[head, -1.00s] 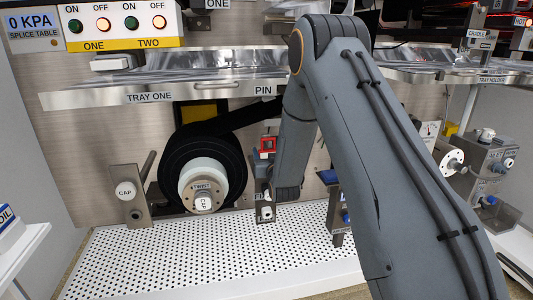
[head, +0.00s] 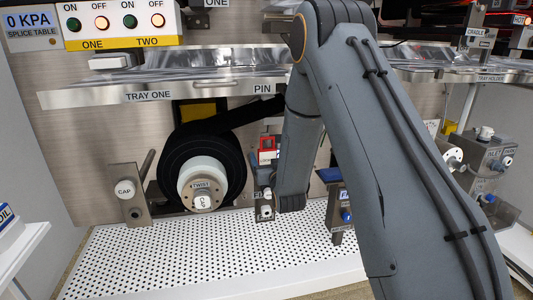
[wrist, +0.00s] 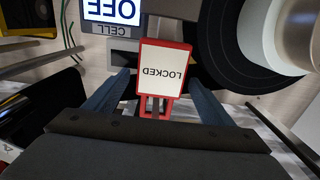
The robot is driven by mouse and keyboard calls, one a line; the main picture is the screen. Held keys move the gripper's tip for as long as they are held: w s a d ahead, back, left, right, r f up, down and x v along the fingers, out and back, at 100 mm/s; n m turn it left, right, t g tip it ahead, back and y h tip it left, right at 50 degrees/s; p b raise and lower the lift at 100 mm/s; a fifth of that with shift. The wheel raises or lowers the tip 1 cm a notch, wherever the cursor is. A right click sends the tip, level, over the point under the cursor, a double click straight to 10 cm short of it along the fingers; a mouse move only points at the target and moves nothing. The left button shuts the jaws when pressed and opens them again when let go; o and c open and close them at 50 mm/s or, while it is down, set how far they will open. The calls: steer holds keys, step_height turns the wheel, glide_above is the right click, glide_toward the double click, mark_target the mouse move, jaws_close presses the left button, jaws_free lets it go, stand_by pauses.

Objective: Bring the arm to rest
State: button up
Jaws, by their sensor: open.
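My arm (head: 395,170) crosses the head view from the lower right, bends at the top, and its forearm (head: 300,150) hangs down in front of the panel. My gripper (wrist: 157,98) is open in the wrist view, with its two blue-grey fingers spread. A red-framed tag reading LOCKED (wrist: 164,68) shows upside down between the fingers. I cannot tell its distance from them, but neither finger closes on it. In the head view the red tag (head: 267,144) is just left of the forearm, and the gripper's fingers cannot be made out there.
The black web roll (head: 170,165) with its white TWIST core (head: 202,185) is left of the forearm. Tray one (head: 185,94) juts out above. The perforated white table (head: 200,250) is clear in front. An inlet fixture (head: 490,160) stands at the right. A CELL display (wrist: 112,10) reads OFF.

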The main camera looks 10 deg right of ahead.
steer(key=s, duration=0.2)
steer(key=shift+s+r, duration=0.1)
steer(key=shift+s, duration=0.2)
steer(key=shift+s+r+g+p, duration=0.2)
steer(key=shift+g+p, duration=0.1)
steer(key=s+r+g+p, duration=0.2)
steer(key=s+g, duration=0.3)
steer(key=s, duration=0.9)
steer(key=s+r+g+p, duration=0.3)
steer(key=s+g+p, duration=0.2)
steer(key=s, duration=1)
steer(key=s+r+g+p, duration=0.3)
steer(key=s+g, duration=0.4)
steer(key=s, duration=0.7)
steer(key=shift+s+r+p, duration=0.15)
steer(key=shift+r+p, duration=0.05)
steer(key=shift+p, duration=0.3)
stand_by(2.4)
